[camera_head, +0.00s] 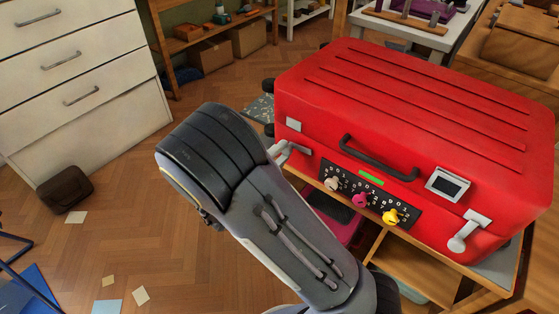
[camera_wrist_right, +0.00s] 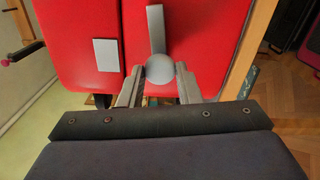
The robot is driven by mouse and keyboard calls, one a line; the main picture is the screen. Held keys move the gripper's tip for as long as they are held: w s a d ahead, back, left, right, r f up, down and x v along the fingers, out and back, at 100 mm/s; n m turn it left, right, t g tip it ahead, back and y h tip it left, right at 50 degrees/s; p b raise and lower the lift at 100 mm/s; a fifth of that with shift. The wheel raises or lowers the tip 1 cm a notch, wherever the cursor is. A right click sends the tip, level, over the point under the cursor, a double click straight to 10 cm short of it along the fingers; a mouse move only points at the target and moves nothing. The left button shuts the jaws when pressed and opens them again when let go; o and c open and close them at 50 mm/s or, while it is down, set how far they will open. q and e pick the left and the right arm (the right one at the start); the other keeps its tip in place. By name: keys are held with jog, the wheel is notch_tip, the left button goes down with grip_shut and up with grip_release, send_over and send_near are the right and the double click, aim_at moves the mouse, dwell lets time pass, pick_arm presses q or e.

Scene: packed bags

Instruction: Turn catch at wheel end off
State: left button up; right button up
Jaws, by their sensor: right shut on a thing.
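The red suitcase (camera_head: 400,100) lies on a wooden stand, with black wheels (camera_head: 268,85) at its left end. My right gripper (camera_head: 286,150) is at the catch on that wheel end, at the suitcase's front left. In the right wrist view its two fingers (camera_wrist_right: 159,88) stand on either side of the catch's round grey knob (camera_wrist_right: 159,68), shut on it. In the head view my arm and fingers partly hide this catch. The other catch (camera_head: 467,230) is at the front right. My left gripper is not in view.
Between the catches are a black handle (camera_head: 378,158), a dial panel with white, pink and yellow knobs (camera_head: 360,200), and a small framed display (camera_head: 447,185). A white drawer unit (camera_head: 80,80) stands at left. The wooden floor between is mostly clear.

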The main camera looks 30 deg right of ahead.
jog(key=shift+f+m+b, duration=0.1)
jog(key=shift+m+b, duration=0.55)
jog(key=shift+m, duration=0.25)
jog(key=o, duration=0.9)
jog(key=shift+o, duration=0.2)
jog(key=p+v, duration=0.1)
jog(key=v, duration=0.7)
jog(key=shift+p, duration=0.3)
jog(key=shift+d, duration=0.15)
